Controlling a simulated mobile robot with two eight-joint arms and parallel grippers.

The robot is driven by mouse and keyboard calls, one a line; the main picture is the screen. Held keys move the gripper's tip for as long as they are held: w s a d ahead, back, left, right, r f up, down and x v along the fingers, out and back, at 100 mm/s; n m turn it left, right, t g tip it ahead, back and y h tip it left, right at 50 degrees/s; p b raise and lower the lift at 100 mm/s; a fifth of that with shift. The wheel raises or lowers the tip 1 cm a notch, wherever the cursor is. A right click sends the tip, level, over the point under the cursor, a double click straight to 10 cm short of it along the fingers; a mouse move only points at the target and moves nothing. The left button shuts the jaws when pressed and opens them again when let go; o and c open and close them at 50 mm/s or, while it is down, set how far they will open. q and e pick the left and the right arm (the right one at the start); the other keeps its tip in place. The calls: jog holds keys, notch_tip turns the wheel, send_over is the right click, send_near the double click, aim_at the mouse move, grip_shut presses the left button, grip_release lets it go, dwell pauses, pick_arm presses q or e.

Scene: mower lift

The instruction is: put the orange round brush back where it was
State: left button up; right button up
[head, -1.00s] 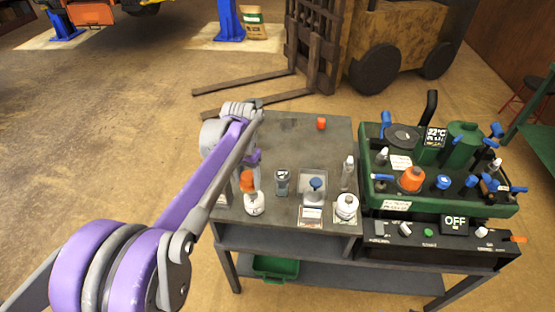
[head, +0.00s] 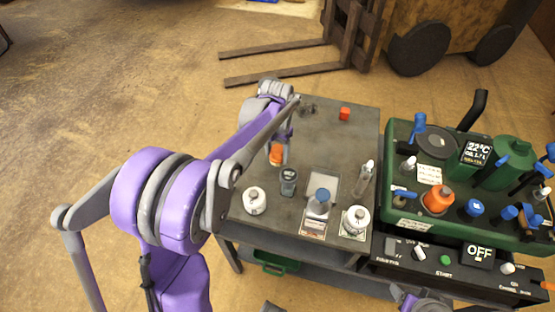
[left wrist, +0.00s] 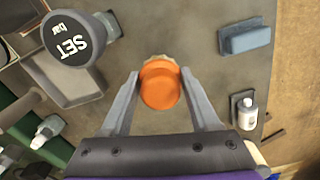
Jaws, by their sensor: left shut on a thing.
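The orange round brush (head: 276,157) shows in the head view below my left forearm, over the left part of the grey table. In the left wrist view the brush (left wrist: 160,86) has a round orange top with a pale edge behind it. My left gripper (left wrist: 160,90) is shut on it, with one finger on each side. In the head view the left gripper (head: 277,147) is partly hidden by my arm. I cannot tell whether the brush touches the tabletop. Only a bit of my right arm shows at the bottom edge; its fingers are out of view.
On the grey table (head: 320,130) stand a white bottle (head: 254,201), a dark-topped grey item (head: 289,180), a blue-topped item (head: 321,203), a white jar (head: 356,221) and a small orange block (head: 344,114). A green machine (head: 420,210) stands right. The table's far part is mostly clear.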

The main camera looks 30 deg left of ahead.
aim_at(277, 160)
pick_arm(q)
jog(key=shift+w+f, duration=0.1)
jog(key=shift+f, duration=1.75)
jog(key=shift+f, duration=0.25)
jog(key=o, duration=1.3)
jog(key=shift+r, duration=0.1)
notch_tip(277, 160, up, 12)
jog(key=shift+r+p, duration=0.1)
jog(key=shift+p, duration=0.25)
jog(key=s+d+f+t, duration=0.1)
jog(key=s+d+f, duration=0.1)
jog(key=s, duration=0.5)
jog(key=s+d+f+t, duration=0.1)
jog(key=s+d+t, duration=0.1)
jog(key=s+d, duration=0.3)
jog(key=s+d+f+t, duration=0.2)
jog(key=s+d, duration=0.1)
jog(key=s, duration=0.6)
jog(key=shift+s+d+f, duration=0.2)
jog(key=shift+f, duration=0.1)
